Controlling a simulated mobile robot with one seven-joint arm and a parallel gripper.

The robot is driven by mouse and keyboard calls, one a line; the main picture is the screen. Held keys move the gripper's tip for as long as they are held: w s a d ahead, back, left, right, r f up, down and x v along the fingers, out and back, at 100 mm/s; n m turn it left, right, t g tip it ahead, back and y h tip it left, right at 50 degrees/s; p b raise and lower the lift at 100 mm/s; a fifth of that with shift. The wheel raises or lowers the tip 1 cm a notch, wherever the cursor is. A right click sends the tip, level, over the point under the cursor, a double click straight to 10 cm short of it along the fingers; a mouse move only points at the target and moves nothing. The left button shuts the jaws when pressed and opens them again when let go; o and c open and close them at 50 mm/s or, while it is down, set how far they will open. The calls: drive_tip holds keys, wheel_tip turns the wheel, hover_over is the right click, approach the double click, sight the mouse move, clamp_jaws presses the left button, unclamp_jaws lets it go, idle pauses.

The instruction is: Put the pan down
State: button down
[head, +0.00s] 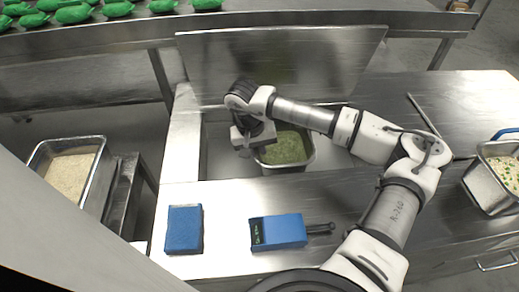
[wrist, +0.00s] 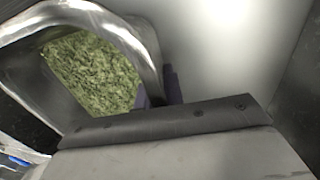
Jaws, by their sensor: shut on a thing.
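A metal pan (head: 302,160) with green chopped contents sits low inside a recessed well in the steel counter, in the head view. In the wrist view the pan's rim (wrist: 135,40) curves close in front of the jaws, with the green contents (wrist: 92,75) inside it. My gripper (head: 254,146) is at the pan's left side. In the wrist view its dark fingers (wrist: 165,90) are at the rim, shut on the pan. The fingertips are partly hidden, and I cannot tell whether the pan touches the bottom of the well.
A steel lid (head: 300,55) stands raised behind the well (head: 222,165). A blue block (head: 184,229) and a blue device with a black handle (head: 278,231) lie on the front counter. A rice pan (head: 98,165) stands at left, another filled pan (head: 482,188) at right.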

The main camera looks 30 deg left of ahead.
drive_tip(key=shift+f, duration=0.1)
drive_tip(key=c, duration=1.5)
unclamp_jaws()
drive_tip(key=r+b, duration=0.1)
drive_tip(key=r, duration=0.3)
drive_tip(key=s+a+r+b, duration=0.1)
drive_tip(key=r, duration=0.3)
drive_tip(key=a+r+b, duration=0.1)
drive_tip(key=r, duration=0.3)
drive_tip(key=shift+s, duration=0.15)
